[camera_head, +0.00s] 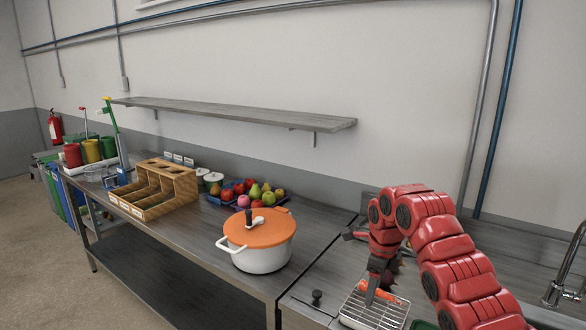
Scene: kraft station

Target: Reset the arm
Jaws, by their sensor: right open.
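My right arm is red with black joints and comes in from the lower right. It bends over, and its right gripper (374,287) points down at a wire rack (362,318) near the bottom of the view. The gripper is open. An orange-red item (383,291), perhaps a carrot, lies at the rack close by the fingers. I cannot tell whether the fingers touch it. My left gripper is not in view.
A white pot (262,260) with an orange lid stands left of the rack. Farther left are a fruit tray (213,199) and a wooden organizer (150,212). A faucet (566,268) stands at the right. A wall shelf (230,111) hangs above.

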